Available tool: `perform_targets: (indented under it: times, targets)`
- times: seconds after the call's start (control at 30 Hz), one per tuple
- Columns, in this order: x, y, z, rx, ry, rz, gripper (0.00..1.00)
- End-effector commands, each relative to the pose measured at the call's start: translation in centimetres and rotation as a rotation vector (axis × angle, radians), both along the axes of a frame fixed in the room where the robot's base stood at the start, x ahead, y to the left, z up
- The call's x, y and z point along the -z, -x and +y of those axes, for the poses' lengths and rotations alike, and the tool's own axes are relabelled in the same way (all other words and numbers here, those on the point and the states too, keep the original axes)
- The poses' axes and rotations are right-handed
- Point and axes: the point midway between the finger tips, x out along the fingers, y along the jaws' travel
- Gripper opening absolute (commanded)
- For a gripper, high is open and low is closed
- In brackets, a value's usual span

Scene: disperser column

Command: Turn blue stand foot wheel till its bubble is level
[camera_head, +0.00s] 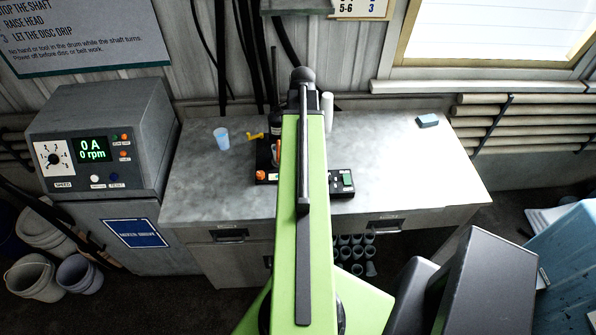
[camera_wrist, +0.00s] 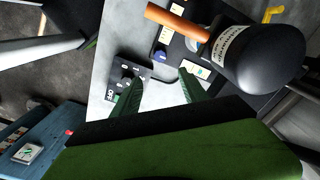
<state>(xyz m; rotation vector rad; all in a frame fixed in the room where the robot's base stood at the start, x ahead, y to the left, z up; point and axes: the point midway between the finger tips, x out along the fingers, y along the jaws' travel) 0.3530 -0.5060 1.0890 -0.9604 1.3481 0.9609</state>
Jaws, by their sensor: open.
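A small dark blue knob (camera_wrist: 160,55), likely the blue stand foot wheel, sits on the black stand base beside a pale tag in the wrist view. My gripper (camera_wrist: 160,80) shows two green fingers spread apart. The blue knob lies just beyond the gap between them, and nothing is held. In the head view my green arm covers most of the stand; part of its black base (camera_head: 266,158) shows at the left. The bubble cannot be made out in either view.
A dark rounded motor housing (camera_wrist: 265,60) and an orange handle (camera_wrist: 176,20) stand close to the fingers. A black switch box (camera_wrist: 125,78) marked OFF lies left. The bench's right side is mostly clear.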

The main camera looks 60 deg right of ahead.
Motion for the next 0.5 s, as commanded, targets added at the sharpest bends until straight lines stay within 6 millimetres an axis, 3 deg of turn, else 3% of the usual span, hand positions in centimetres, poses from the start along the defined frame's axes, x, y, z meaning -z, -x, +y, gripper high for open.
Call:
perform_targets:
  times: [0.03, 0.5]
  targets:
    - [1.6, -0.1, 0.1, -0.002, 0.000, 0.000, 0.51]
    - [11.5, -0.4, 0.4, -0.008, 0.000, 0.000, 0.51]
